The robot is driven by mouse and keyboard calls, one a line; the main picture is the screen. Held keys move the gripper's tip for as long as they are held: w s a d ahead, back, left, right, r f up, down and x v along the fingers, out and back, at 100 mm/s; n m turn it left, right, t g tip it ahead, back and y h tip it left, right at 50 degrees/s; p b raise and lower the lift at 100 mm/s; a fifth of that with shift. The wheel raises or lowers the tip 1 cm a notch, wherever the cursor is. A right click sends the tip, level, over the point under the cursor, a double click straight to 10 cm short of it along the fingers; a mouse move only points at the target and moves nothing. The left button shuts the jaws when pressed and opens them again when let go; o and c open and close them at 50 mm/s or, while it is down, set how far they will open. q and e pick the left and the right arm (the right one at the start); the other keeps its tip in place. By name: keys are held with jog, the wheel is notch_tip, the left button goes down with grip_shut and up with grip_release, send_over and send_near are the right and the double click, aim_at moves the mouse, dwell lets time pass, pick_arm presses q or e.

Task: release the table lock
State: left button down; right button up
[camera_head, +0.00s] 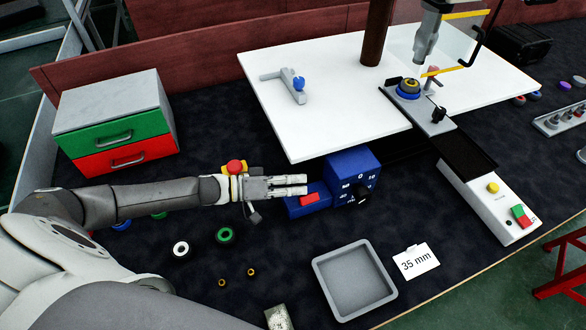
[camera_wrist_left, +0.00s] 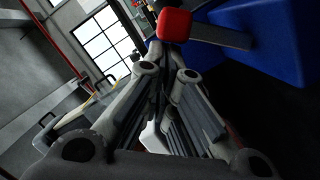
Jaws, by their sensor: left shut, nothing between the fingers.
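No part is labelled as the table lock. A blue unit (camera_head: 350,168) with a numbered dial stands at the front edge of the white table (camera_head: 320,105); a red block (camera_head: 310,199) sits on its lower left part. My left gripper (camera_head: 306,185) is shut and empty, its tips just above and left of that red block. In the left wrist view, a red knob (camera_wrist_left: 174,24) on a dark bar lies just beyond the fingertips (camera_wrist_left: 168,72), beside a blue body (camera_wrist_left: 265,40). I cannot tell whether the fingers touch it. My right gripper is out of view.
A grey clamp-like part with a blue knob (camera_head: 298,83) lies on the white table. A drawer cabinet (camera_head: 115,120) stands at left. A grey tray (camera_head: 355,280) and a "35 mm" card (camera_head: 416,261) lie in front. A control box (camera_head: 495,205) is at right. Small rings (camera_head: 224,236) lie on the dark mat.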

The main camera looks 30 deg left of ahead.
pick_arm(q)
jog(key=shift+s+d+f+m+y+p, duration=0.15)
jog(key=shift+s+d+m+y+p, duration=0.05)
jog(key=shift+s+d+m+p, duration=0.25)
jog(key=shift+s+d+f+m+y+p, duration=0.15)
jog(key=shift+s+d+m+y+p, duration=0.15)
jog(key=shift+m, duration=0.25)
jog(key=shift+s+d+f, duration=0.2)
jog(key=shift+d+f, duration=0.05)
jog(key=shift+d, duration=0.05)
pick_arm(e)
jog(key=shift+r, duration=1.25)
pick_arm(q)
jog(key=shift+r+p, duration=0.5)
jog(key=shift+p, duration=0.25)
notch_tip(320, 180, up, 3)
jog(key=w+a+p, duration=0.1)
jog(key=p, duration=0.2)
jog(key=b, duration=0.3)
send_near(309, 195)
notch_tip(309, 195, up, 4)
jog(key=a, duration=0.3)
jog(key=shift+s+f, duration=0.1)
jog(key=shift+s, duration=0.1)
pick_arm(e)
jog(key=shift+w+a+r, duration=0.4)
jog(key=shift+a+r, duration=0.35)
